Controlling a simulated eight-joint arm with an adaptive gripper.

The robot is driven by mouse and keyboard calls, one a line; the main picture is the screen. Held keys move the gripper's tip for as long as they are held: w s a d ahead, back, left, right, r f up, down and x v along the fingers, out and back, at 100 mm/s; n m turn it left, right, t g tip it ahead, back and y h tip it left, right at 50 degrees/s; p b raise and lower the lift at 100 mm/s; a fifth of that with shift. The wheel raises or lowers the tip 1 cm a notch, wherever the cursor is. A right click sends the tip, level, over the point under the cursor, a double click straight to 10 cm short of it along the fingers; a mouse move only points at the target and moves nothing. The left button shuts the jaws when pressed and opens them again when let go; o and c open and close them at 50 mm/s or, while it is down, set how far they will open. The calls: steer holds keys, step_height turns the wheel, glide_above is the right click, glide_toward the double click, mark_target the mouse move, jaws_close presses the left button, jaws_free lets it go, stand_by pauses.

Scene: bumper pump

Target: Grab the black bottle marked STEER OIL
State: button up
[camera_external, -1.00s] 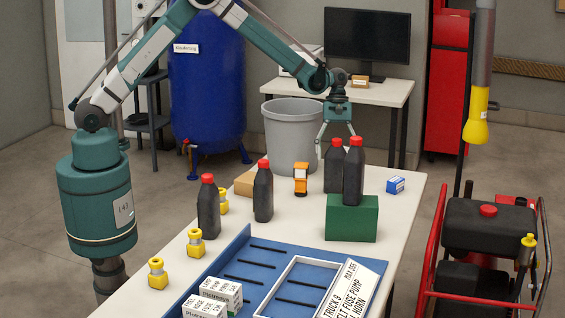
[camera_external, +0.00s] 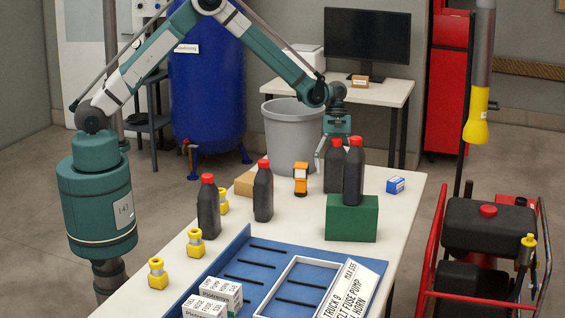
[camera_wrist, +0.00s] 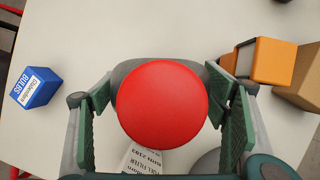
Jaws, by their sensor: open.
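Several black bottles with red caps show in the external view. One stands at the left (camera_external: 208,212), one in the middle (camera_external: 263,194), one at the back (camera_external: 332,176), and one on a green block (camera_external: 353,180). No STEER OIL marking is readable on them. My gripper (camera_external: 335,150) is lowered over the back bottle; its fingers are partly hidden by bottles. In the wrist view my gripper (camera_wrist: 166,105) is open, with one finger on each side of a red-capped bottle (camera_wrist: 162,100). A gap shows beside the cap. A white label (camera_wrist: 142,161) below it is only partly legible.
The bottle on the green block (camera_external: 351,222) stands close in front of my gripper. A blue box (camera_external: 396,185) lies to the right, an orange item (camera_external: 300,180) to the left.

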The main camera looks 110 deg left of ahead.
mark_target(337, 139)
steer(key=c, duration=1.6)
steer(key=shift+r, duration=0.15)
steer(key=shift+r+p, duration=0.5)
steer(key=shift+r, duration=4.4)
